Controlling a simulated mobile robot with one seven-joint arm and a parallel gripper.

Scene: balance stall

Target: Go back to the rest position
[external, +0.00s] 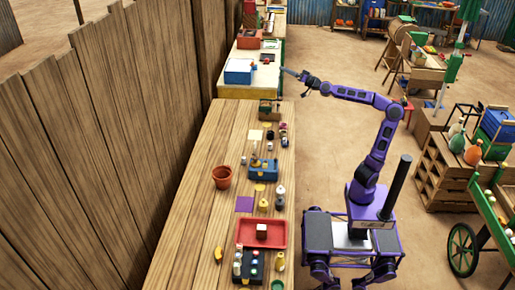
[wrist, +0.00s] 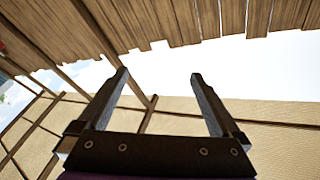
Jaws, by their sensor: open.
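My gripper (external: 292,73) is at the end of my purple arm, stretched out to the left at height in the external view. It appears over or near the right edge of the far yellow-topped table; its exact height above it is hard to tell. In the wrist view my gripper (wrist: 160,75) shows two dark fingers spread wide apart with nothing between them. The wrist camera looks at wooden planks, a tan panelled wall and bright sky, with no table items in view.
A long wooden table (external: 200,150) on the left holds a terracotta pot (external: 222,177), a red tray (external: 240,236), a blue box (external: 263,170) and small items. A wooden fence (external: 100,130) stands behind it. Crates (external: 445,165) and a green cart (external: 490,215) stand right.

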